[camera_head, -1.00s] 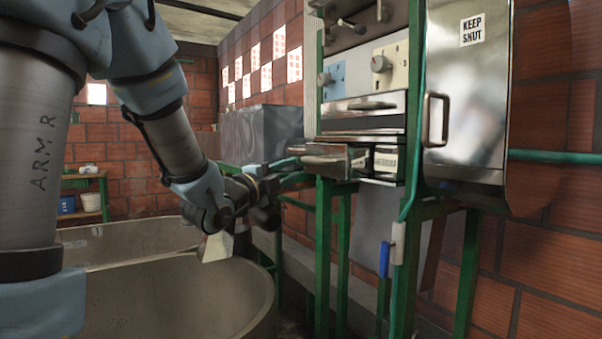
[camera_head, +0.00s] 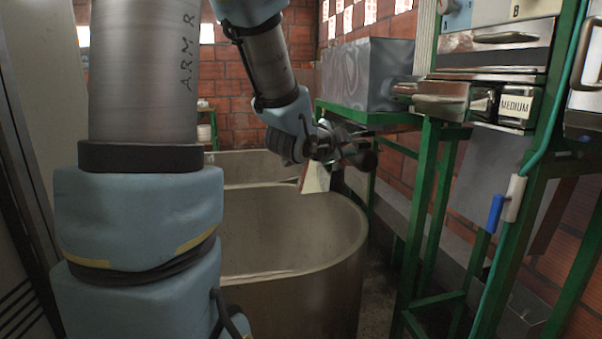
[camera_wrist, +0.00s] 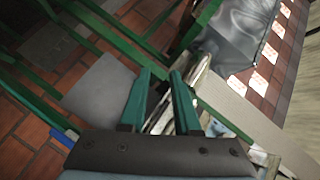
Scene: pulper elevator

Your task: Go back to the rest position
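My gripper (camera_head: 372,152) is at the end of my bent arm, in front of the green frame and above the rim of the round concrete tank (camera_head: 355,235). In the wrist view its two green fingers (camera_wrist: 161,76) stand apart, with no object clearly held between them. Metal parts show behind the fingers there; I cannot tell their distance. In the head view the gripper is small and partly merges with the dark wrist.
A grey metal box (camera_head: 370,75) stands on a green frame (camera_head: 425,180). To its right are a metal tray or drawer front (camera_head: 440,100), a block marked MEDIUM (camera_head: 517,104) and a blue-handled valve (camera_head: 495,213). A brick wall (camera_head: 225,85) is behind. A narrow floor strip lies right of the tank.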

